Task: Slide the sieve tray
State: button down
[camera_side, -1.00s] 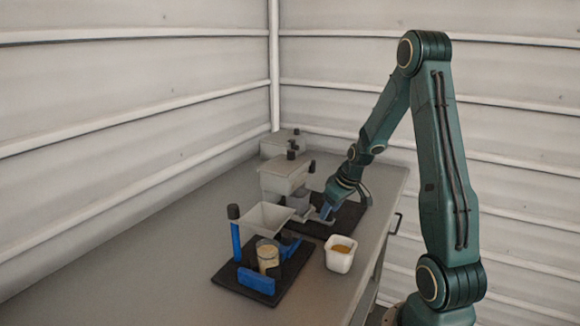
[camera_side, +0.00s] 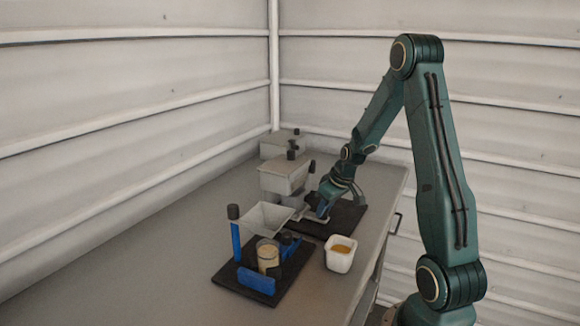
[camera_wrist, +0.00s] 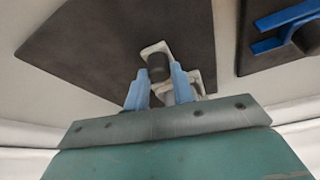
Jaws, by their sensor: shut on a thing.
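The sieve tray (camera_wrist: 154,50) shows in the wrist view as a pale piece with a dark round knob (camera_wrist: 158,67). My gripper (camera_wrist: 159,78) has its blue fingers on either side of the knob and is shut on it. In the side view my gripper (camera_side: 321,213) is low over a dark base plate (camera_side: 347,218), beside the grey hopper (camera_side: 284,178). There the fingers and the hopper hide most of the tray, and only a pale edge (camera_side: 301,212) shows.
In front stands a funnel (camera_side: 267,217) on blue posts, with a glass of pale grains (camera_side: 268,258) beneath. A white cup (camera_side: 340,254) with brown contents stands to its right. A grey lidded box (camera_side: 283,142) is at the back. The left of the table is clear.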

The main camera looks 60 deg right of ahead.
aim_at(311, 214)
jog(key=shift+w, duration=1.65)
jog(key=c, duration=1.2)
grip_release()
jog(key=shift+o, duration=0.2)
jog(key=shift+s+r, duration=0.1)
jog(key=v, duration=1.3)
jog(key=shift+s+r, duration=0.15)
jog(key=shift+r, duration=0.1)
jog(key=shift+a, duration=0.1)
